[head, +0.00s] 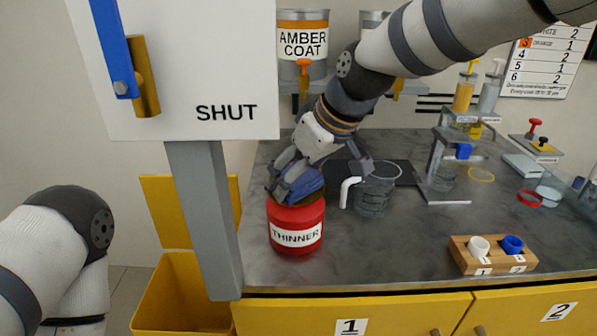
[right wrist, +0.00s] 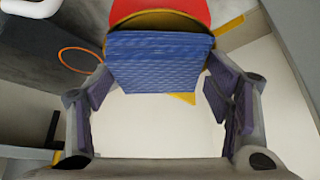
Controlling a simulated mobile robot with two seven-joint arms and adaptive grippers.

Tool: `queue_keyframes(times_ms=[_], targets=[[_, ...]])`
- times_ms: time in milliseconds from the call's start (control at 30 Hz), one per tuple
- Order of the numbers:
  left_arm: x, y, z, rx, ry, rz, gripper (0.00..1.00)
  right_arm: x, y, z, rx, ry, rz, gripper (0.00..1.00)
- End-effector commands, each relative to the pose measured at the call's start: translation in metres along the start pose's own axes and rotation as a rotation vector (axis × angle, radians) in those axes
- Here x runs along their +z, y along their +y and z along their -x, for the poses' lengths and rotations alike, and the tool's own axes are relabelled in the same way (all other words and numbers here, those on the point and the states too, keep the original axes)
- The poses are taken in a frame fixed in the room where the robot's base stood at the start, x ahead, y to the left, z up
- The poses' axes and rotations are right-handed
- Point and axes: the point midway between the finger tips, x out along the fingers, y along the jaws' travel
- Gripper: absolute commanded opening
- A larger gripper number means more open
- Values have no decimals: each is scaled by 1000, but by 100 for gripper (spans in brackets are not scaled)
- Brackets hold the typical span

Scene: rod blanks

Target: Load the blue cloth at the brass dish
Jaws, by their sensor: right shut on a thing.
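The blue cloth (head: 299,186) is in my right gripper (head: 318,172), directly over the top of the red THINNER can (head: 295,240). In the right wrist view the cloth (right wrist: 160,62) shows as a flat ribbed blue pad between the fingers (right wrist: 158,85). A brassy rim, which looks like the brass dish (right wrist: 168,20), shows on the red can just beyond the cloth. In the head view the cloth and gripper hide most of the dish. I cannot tell whether the cloth touches it. My left arm is at lower left; its gripper is out of frame.
A clear ribbed jar (head: 373,196) and a white handle (head: 346,191) stand close right of the can. A wooden block (head: 492,262) with white and blue cups sits near the front edge. A post with a SHUT board (head: 180,70) rises at left. The front middle counter is clear.

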Motion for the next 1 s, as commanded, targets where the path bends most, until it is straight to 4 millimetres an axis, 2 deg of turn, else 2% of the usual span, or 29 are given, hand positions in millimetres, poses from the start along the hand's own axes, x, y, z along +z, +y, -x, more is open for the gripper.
queue_keyframes(times_ms=[200,800,1000], targets=[[0,0,1,0,2,0,35,0,0,1,0,-1,0,50],[-13,1,18,2,60,0,35,-32,0,56,2,3,1,50],[-14,1,19,2,63,0,35,-35,0,62,0,0,0,50]])
